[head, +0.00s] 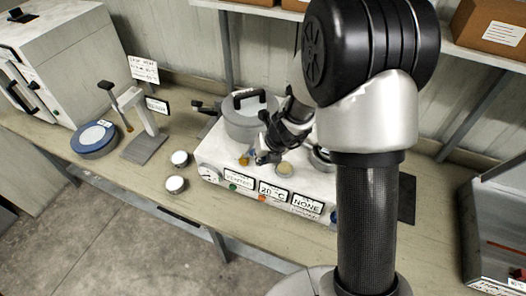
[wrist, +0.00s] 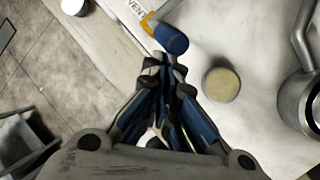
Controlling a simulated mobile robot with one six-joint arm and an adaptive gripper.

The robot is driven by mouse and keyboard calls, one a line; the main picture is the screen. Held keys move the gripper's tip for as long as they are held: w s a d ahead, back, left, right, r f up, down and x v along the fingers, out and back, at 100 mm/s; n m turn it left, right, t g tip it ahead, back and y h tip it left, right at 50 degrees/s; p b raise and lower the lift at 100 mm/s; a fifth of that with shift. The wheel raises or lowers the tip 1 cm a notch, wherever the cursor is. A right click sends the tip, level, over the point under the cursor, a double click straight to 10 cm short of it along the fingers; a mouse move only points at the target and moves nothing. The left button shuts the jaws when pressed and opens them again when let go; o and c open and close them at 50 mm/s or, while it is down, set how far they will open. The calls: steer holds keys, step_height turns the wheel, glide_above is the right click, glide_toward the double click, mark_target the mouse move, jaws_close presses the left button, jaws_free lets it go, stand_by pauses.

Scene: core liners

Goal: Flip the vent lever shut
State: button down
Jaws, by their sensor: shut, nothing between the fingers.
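In the head view a small yellow piece (head: 244,160) at the left of the white unit's front looks like the same lever. My gripper (wrist: 165,66) is shut and empty. Its fingertips are just short of the blue knob in the wrist view; I cannot tell whether they touch it. In the head view my gripper (head: 263,157) is over the white unit's front edge. A display on the unit (head: 239,180) seems to read VENTED.
The white unit (head: 215,160) carries a lidded pot (head: 245,118) behind my gripper. A round tan disc (wrist: 221,85) lies right of the fingers. Two small round tins (head: 177,171) stand left on the bench. A blue round device (head: 94,141) is farther left.

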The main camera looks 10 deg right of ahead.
steer(key=w+a+r+p, duration=0.3)
steer(key=a+p, duration=0.1)
steer(key=p, duration=0.3)
steer(key=shift+w+a, duration=0.25)
steer(key=shift+a, duration=0.15)
stand_by(1.3)
steer(key=shift+r+p, duration=0.75)
steer(key=shift+p, duration=0.05)
steer(key=shift+d, duration=0.1)
